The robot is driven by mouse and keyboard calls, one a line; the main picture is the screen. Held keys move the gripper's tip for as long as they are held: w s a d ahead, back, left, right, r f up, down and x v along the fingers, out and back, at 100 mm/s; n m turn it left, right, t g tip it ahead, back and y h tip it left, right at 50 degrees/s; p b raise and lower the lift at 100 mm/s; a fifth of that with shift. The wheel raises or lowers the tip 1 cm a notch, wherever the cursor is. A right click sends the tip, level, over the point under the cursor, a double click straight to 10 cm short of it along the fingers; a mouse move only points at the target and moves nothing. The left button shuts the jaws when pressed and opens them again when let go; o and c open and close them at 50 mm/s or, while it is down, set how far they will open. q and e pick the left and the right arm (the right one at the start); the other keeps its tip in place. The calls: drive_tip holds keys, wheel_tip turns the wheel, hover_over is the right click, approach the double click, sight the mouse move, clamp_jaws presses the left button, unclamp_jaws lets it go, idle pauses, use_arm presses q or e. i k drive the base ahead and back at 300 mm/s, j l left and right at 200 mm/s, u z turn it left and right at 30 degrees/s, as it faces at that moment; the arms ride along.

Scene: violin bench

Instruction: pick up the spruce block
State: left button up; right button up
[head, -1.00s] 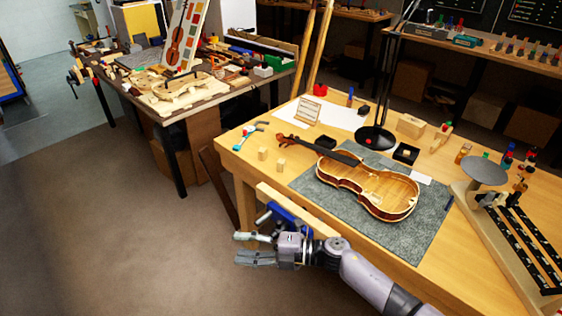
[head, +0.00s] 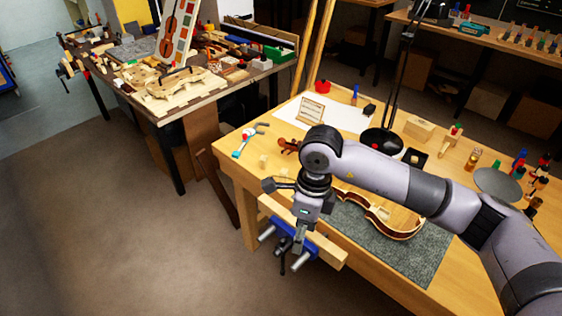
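A small pale wooden block (head: 263,161) stands on the left end of the bench top. It may be the spruce block, but I cannot read its kind of wood. A second small block seen beside it earlier is now hidden behind my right arm. My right gripper (head: 284,214) is at the bench's front left edge, over the blue vise, to the lower right of the visible block and apart from it. Its fingers look spread, with nothing between them. My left gripper is not in view.
The open violin body (head: 385,214) lies on a grey mat (head: 420,262), partly covered by my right arm. A blue vise (head: 290,243) juts from the front edge.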

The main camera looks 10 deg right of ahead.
sight(283, 172)
drive_tip(key=i, duration=1.15)
